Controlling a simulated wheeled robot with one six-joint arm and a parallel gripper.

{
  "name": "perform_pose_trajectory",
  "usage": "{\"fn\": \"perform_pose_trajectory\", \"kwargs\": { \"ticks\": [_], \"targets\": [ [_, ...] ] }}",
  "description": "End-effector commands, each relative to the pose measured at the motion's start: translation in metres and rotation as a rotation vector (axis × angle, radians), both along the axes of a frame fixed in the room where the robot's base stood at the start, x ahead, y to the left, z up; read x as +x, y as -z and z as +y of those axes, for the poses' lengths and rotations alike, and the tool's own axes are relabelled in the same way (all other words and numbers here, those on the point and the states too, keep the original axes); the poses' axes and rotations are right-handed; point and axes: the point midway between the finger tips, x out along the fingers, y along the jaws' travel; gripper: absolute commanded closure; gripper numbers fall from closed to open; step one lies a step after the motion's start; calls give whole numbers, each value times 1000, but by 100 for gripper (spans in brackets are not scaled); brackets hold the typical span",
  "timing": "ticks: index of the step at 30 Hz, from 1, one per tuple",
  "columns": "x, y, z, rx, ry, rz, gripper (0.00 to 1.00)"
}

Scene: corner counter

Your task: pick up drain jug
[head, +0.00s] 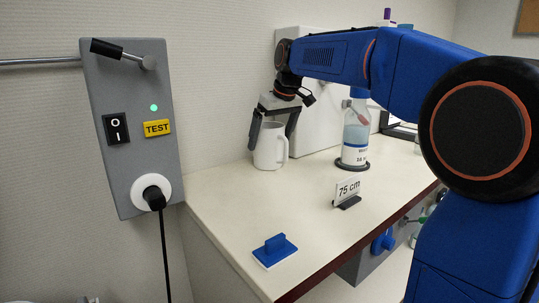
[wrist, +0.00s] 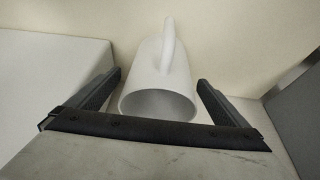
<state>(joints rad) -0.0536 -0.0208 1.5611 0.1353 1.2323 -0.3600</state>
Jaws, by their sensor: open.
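The drain jug is a white jug (head: 270,147) with a handle, upright on the counter near the back wall in the head view. In the wrist view the white jug (wrist: 160,80) shows its open mouth towards me, with its handle at the top of the picture. My gripper (head: 272,138) is open and points down over the jug. One finger is on each side of it, and both look apart from its wall. In the wrist view the open fingers (wrist: 160,97) flank the jug. The jug's far side is hidden in the head view.
A bottle (head: 355,138) stands on a dark ring right of the jug, by a white box (head: 315,125). A "75 cm" sign (head: 348,190) and a blue block (head: 275,250) sit nearer. A grey panel (head: 130,130) is at left. Bare counter (head: 235,205) lies in front of the jug.

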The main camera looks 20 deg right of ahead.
Motion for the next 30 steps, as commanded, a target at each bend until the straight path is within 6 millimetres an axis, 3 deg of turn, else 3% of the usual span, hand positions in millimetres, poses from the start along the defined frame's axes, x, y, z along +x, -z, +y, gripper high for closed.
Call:
{"fn": "perform_pose_trajectory", "kwargs": {
  "ticks": [5, 12, 18, 26, 30],
  "targets": [
    [7, 19, 3, 0, 0, 1, 1],
    [8, 20, 3, 0, 0, -1, 3],
    [8, 20, 3, 0, 0, -1, 49],
    [8, 18, 3, 0, 0, -1, 49],
    [8, 7, 3, 0, -1, -3, 49]
  ]
}}
